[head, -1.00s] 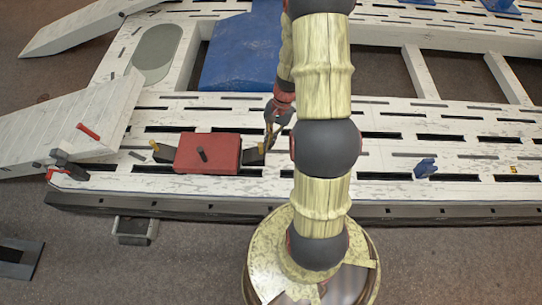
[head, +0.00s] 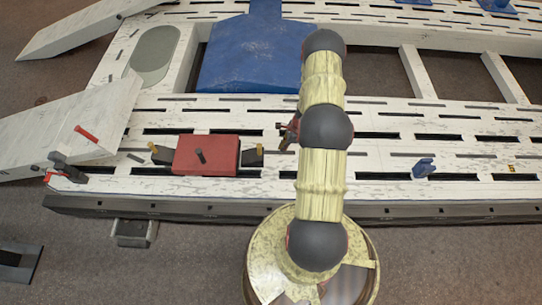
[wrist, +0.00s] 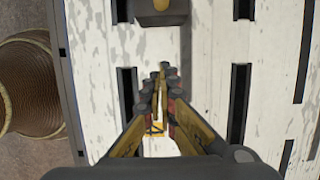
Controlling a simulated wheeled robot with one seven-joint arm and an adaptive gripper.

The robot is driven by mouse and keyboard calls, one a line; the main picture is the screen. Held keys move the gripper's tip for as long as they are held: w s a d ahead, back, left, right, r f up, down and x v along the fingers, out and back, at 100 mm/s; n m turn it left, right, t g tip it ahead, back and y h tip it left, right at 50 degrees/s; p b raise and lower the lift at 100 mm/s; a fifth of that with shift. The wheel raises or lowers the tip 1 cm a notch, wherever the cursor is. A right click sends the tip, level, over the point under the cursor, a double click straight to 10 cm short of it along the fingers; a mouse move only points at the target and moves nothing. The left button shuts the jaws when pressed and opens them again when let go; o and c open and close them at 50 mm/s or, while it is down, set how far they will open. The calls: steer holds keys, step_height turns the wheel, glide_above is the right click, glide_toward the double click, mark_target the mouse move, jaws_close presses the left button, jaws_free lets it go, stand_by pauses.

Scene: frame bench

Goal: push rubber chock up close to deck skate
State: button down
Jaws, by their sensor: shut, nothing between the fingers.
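My gripper (head: 284,136) is right of the right chock, partly hidden by my arm. In the wrist view my gripper (wrist: 163,75) is shut and empty, apart from a dark chock (wrist: 162,19) at the top edge.
A blue panel (head: 245,60) lies behind. A small blue piece (head: 424,167) is on the deck at right, and a dark clamp-like piece (head: 65,168) is at the left end. A brown spool (wrist: 28,85) stands beside the deck in the wrist view.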

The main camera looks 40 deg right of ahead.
mark_target(253, 158)
steer(key=b+x, duration=0.3)
steer(key=x, duration=0.6)
steer(key=shift+f, duration=0.25)
steer(key=shift+w+a+f+b, duration=0.2)
steer(key=shift+w+a+b, duration=0.35)
steer(key=shift+w+a, duration=0.9)
steer(key=shift+w, duration=0.1)
steer(key=shift+w+a, duration=0.1)
steer(key=shift+w+a+r, duration=0.1)
steer(key=shift+w+a, duration=0.4)
steer(key=shift+w, duration=0.05)
steer(key=shift+b, duration=0.3)
